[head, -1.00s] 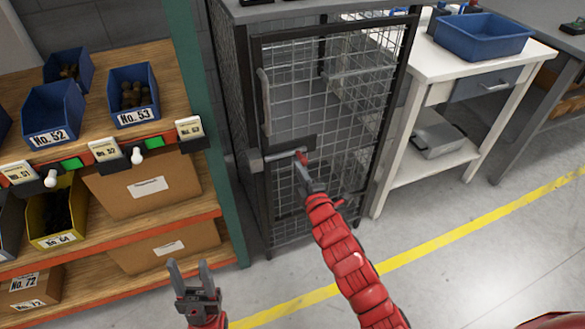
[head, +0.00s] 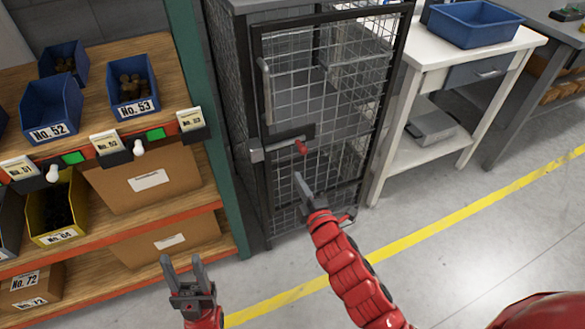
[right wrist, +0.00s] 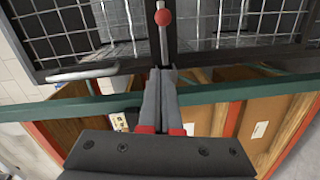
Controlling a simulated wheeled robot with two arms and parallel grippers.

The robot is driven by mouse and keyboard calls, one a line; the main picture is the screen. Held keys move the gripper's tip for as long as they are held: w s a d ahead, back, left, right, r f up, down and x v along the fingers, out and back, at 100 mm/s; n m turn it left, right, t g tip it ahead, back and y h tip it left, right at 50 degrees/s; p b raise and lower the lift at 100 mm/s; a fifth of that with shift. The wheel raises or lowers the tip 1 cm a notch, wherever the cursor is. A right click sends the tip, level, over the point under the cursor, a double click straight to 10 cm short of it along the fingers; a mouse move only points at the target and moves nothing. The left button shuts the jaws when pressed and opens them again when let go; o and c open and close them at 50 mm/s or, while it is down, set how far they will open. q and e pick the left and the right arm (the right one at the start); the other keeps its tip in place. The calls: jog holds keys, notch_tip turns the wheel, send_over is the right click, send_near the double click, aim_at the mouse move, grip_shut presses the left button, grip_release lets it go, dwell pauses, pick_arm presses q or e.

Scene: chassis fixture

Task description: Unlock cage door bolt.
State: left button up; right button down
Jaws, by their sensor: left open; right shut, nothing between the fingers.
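The cage door (head: 330,100) is a dark frame with wire mesh, and it looks closed. Its bolt (head: 282,146) lies sideways on a dark plate at mid-height, with a red knob (head: 301,147) at its right end. The rod appears to reach the grey bracket (head: 257,153) on the left post. In the right wrist view the red knob (right wrist: 163,17) is ahead of the fingers. My right gripper (head: 300,181) is shut and empty, below the knob and apart from it. My left gripper (head: 182,264) is open and empty, low and left of the cage.
A shelf rack with a green post (head: 205,130), blue bins (head: 132,88) and cartons stands left of the cage. A white workbench (head: 490,62) with a blue tray (head: 474,24) stands to the right. The floor in front, with a yellow line (head: 430,235), is clear.

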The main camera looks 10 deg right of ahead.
jog(key=shift+v, duration=1.1)
